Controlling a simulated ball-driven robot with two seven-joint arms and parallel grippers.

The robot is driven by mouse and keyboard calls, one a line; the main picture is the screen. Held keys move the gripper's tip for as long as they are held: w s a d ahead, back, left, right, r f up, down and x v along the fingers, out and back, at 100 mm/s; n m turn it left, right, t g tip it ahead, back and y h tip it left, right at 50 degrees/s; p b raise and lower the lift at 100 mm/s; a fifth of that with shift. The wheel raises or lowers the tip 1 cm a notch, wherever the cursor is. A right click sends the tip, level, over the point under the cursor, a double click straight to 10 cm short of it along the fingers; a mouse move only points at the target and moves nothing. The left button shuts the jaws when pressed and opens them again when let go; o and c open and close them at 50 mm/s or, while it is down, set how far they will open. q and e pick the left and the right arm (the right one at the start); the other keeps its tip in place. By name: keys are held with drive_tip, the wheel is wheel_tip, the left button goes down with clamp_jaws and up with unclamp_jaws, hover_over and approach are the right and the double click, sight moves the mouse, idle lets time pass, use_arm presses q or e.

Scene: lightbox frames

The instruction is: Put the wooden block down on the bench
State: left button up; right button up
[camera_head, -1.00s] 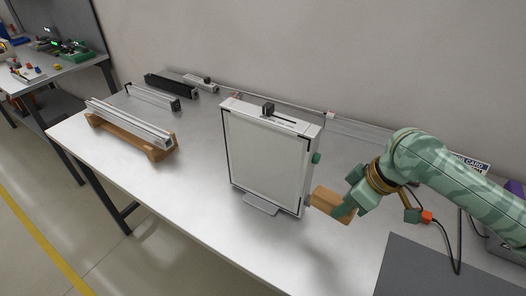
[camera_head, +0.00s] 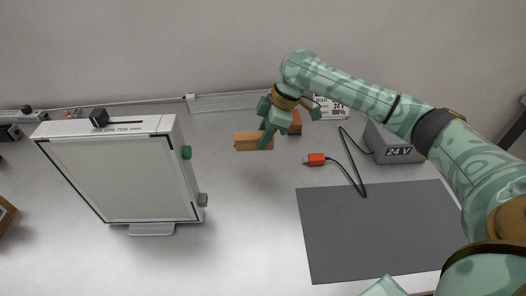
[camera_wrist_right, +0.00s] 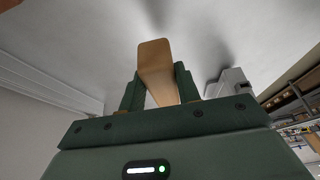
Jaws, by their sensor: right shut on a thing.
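The wooden block (camera_head: 247,142) is held by my right gripper (camera_head: 266,137), to the right of the lightbox in the head view. The block lies roughly level, and a soft shadow on the bench below suggests that it is in the air. In the right wrist view the block (camera_wrist_right: 155,62) sits between the two dark green fingers (camera_wrist_right: 159,88) and sticks out past their tips. The pale grey bench (camera_head: 250,230) lies under it, with bare surface below and in front of the block. My left gripper is not in view.
The lightbox (camera_head: 120,180) stands upright at left, with a green knob on its side. A dark grey mat (camera_head: 380,230) lies at front right. An orange connector (camera_head: 315,159) on a black cable leads to a 24 V box (camera_head: 395,148). A reddish-brown object (camera_head: 295,122) is partly behind my gripper.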

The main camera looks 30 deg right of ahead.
drive_tip(key=f, duration=0.1)
drive_tip(key=w+d+f+b, duration=0.1)
drive_tip(key=w+d+f, duration=0.1)
drive_tip(key=shift+f+b, duration=0.3)
drive_tip(key=shift+f, duration=0.1)
wheel_tip(320, 180, down, 4)
drive_tip(key=shift+w+d+r+b, duration=0.1)
drive_tip(key=shift+w+d+b, duration=0.05)
drive_tip(key=shift+b, duration=1.05)
drive_tip(key=shift+r, duration=0.2)
drive_tip(key=shift+c, duration=0.3)
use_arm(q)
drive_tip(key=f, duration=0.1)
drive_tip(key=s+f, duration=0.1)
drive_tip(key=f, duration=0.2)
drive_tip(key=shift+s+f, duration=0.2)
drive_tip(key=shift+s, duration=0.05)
use_arm(e)
drive_tip(key=o, duration=0.9)
drive_tip(key=shift+o, duration=0.2)
